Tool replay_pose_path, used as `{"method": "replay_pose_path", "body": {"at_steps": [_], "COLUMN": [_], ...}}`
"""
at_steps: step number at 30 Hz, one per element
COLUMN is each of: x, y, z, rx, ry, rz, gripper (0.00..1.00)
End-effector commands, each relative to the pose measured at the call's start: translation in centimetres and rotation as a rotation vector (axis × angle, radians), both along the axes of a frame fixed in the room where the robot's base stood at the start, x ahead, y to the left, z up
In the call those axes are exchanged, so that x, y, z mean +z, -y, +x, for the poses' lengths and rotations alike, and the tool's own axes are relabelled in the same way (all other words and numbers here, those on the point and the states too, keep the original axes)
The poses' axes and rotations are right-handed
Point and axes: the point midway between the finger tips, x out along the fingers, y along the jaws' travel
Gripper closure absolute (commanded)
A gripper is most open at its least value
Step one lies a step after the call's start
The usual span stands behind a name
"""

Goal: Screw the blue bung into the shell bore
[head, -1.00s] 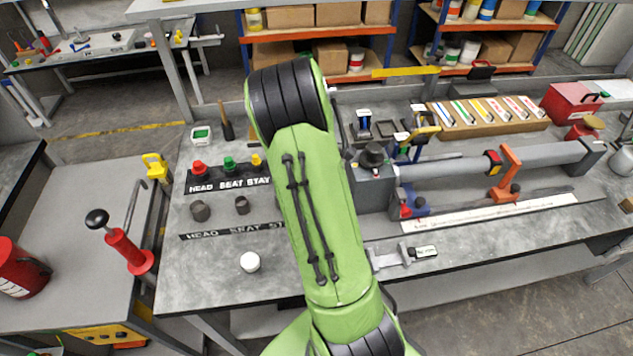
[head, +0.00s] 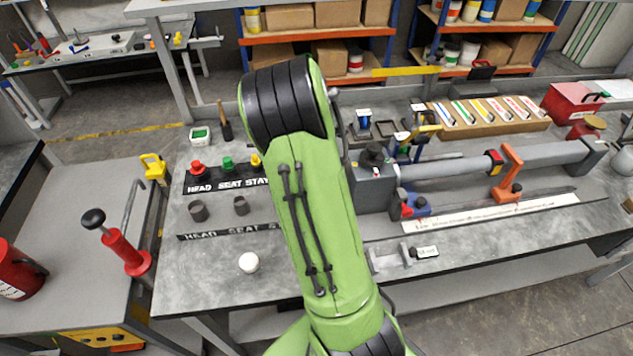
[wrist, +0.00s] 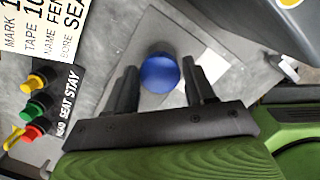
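The blue bung (wrist: 159,73) is a round blue piece seen from above in the wrist view, over the grey bench. My gripper (wrist: 160,66) has its two dark fingers apart, one on each side of the bung, with thin gaps showing. No contact is visible. In the head view my green arm hides the bung and the gripper. A long grey tube (head: 445,164), perhaps the shell, lies on the bench to the right of my arm. Its bore opening cannot be made out.
Red, green (head: 228,163) and yellow bungs stand on a labelled black strip left of my arm. An orange clamp (head: 507,172) stands at the tube. The bench's front left is mostly clear.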

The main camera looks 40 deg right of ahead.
Motion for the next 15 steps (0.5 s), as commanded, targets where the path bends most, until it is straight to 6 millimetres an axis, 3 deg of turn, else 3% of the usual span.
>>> {"method": "replay_pose_path", "body": {"at_steps": [1,6,10,11,15], "x": [0.01,0.0,-0.01,-0.01,-0.01], "y": [0.0,0.0,0.0,0.01,0.01], "z": [0.0,-0.01,-0.02,-0.03,-0.03], "rx": [-0.001,-0.002,-0.01,-0.01,-0.01], "ry": [0.0,-0.001,-0.001,-0.001,-0.001], "rz": [0.0,0.0,0.001,0.001,0.001], "gripper": [0.55,0.81,0.84,0.52,0.31]}}
